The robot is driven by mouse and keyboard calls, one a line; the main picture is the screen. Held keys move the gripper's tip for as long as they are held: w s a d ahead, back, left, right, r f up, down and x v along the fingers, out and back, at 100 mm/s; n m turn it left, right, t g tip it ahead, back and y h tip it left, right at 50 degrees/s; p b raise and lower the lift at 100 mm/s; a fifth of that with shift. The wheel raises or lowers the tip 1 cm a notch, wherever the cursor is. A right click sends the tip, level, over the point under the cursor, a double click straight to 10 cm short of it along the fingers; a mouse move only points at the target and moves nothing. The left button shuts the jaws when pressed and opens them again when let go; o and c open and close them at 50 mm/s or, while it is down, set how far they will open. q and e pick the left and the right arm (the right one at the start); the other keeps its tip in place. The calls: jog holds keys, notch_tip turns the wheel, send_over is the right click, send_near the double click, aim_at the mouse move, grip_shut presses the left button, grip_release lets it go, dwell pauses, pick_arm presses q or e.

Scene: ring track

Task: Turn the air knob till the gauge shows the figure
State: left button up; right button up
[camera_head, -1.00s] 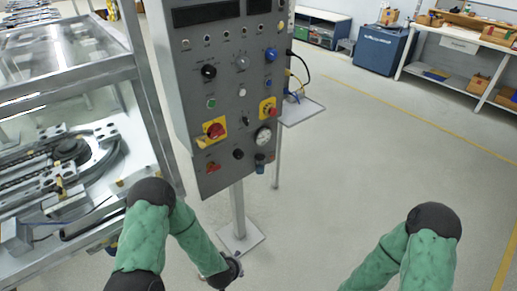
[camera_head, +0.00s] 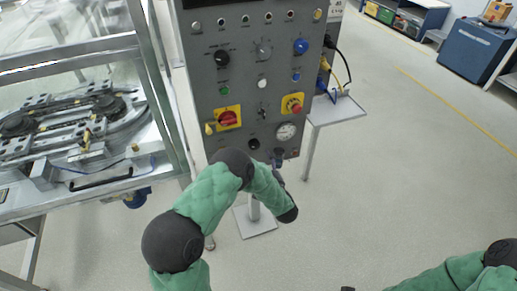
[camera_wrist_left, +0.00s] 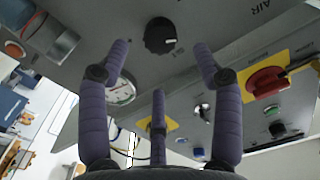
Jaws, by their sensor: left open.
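The air knob (camera_head: 254,143) is a black round knob low on the grey control panel (camera_head: 207,95). In the left wrist view the black knob (camera_wrist_left: 160,36) has a pale mark and lies just beyond my fingertips, near the printed word AIR. The white dial gauge (camera_head: 286,131) is up and right of the knob in the head view. It also shows in the left wrist view (camera_wrist_left: 121,92), partly behind a finger; its reading is too small to tell. My left gripper (camera_wrist_left: 161,52) is open and empty, facing the panel. In the head view its fingers are largely hidden by my arm.
A filter bowl (camera_head: 278,155) hangs below the gauge. A small side shelf (camera_head: 340,112) stands right, a framed machine (camera_head: 75,190) left.

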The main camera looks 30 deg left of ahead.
aim_at(255, 148)
pick_arm(q)
jog(key=b+x, duration=0.2)
jog(key=x, duration=0.5)
jog(key=shift+w+a, duration=0.25)
jog(key=shift+w, duration=0.05)
jog(key=shift+f, duration=0.1)
jog(key=c, duration=1.1)
